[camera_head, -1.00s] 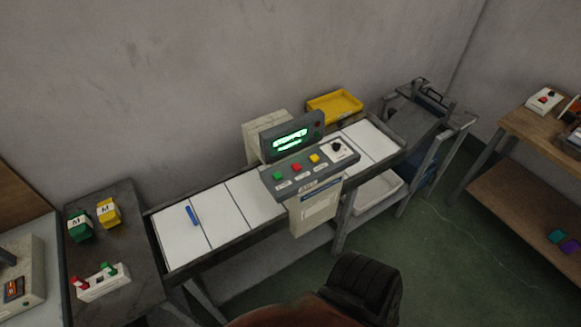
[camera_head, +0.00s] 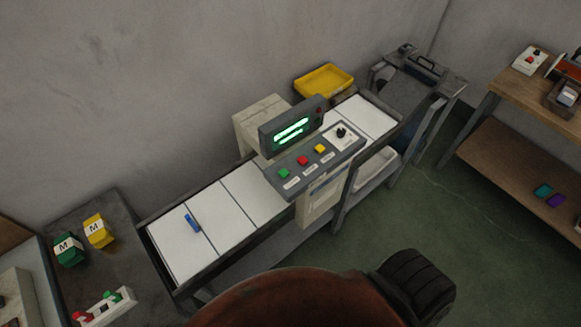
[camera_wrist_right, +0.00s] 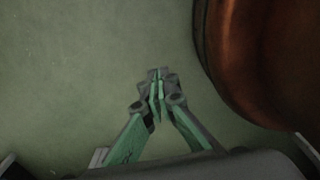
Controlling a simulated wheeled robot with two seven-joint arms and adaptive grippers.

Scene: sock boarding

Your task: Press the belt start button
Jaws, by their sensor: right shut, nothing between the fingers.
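The control panel (camera_head: 318,166) stands over the middle of the belt (camera_head: 223,226). It carries a green button (camera_head: 284,173), a red button (camera_head: 303,160), a yellow button (camera_head: 320,149) and a black knob (camera_head: 341,132). Above it is a screen with lit green text (camera_head: 291,131). The button labels are too small to read. A small blue item (camera_head: 192,223) lies on the white belt left of the panel. My right gripper (camera_wrist_right: 157,92) shows in the right wrist view, shut and empty above the green floor, away from the panel. My left gripper is in neither view.
A grey table at the left holds a green box (camera_head: 68,250), a yellow box (camera_head: 97,231) and a white rack (camera_head: 104,307). A yellow tray (camera_head: 324,82) sits behind the belt. A wooden bench (camera_head: 500,95) stands at the right. Green floor (camera_head: 420,225) is clear between.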

